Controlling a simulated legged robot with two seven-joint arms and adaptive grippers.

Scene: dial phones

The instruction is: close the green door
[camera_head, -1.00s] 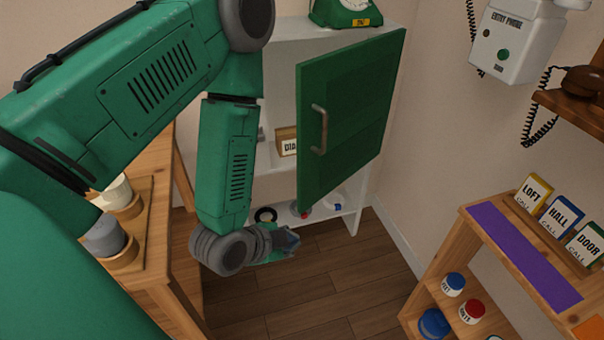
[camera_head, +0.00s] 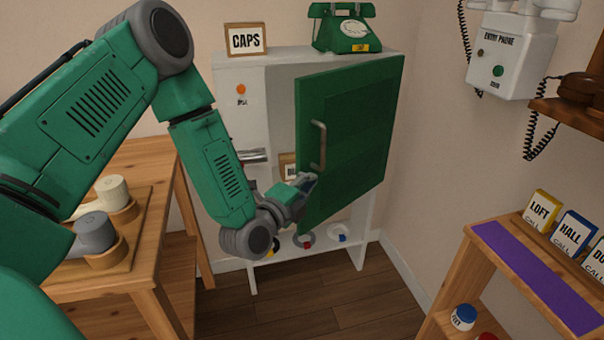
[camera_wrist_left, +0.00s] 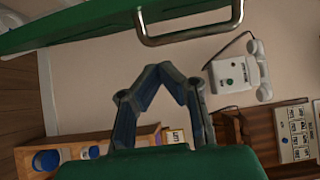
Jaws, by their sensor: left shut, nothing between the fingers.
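The green door (camera_head: 352,135) stands swung open on the white cabinet (camera_head: 375,228), with a grey bar handle (camera_head: 319,146) on its face. In the left wrist view the door (camera_wrist_left: 75,22) spans the top left and its handle (camera_wrist_left: 190,32) lies above the fingertips. My left gripper (camera_head: 309,180) is shut and empty, just below and left of the handle's lower end in the head view. In the wrist view its closed fingers (camera_wrist_left: 160,70) appear apart from the handle. Whether it touches the door's edge I cannot tell. My right gripper is not in view.
A green dial phone (camera_head: 345,30) and a CAPS sign (camera_head: 246,39) stand on the cabinet. A wooden table (camera_head: 150,160) with cups is at left. A wooden shelf (camera_head: 500,275) and the wall-mounted entry phone (camera_head: 510,60) are at right. Clear floor (camera_head: 300,305) lies between.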

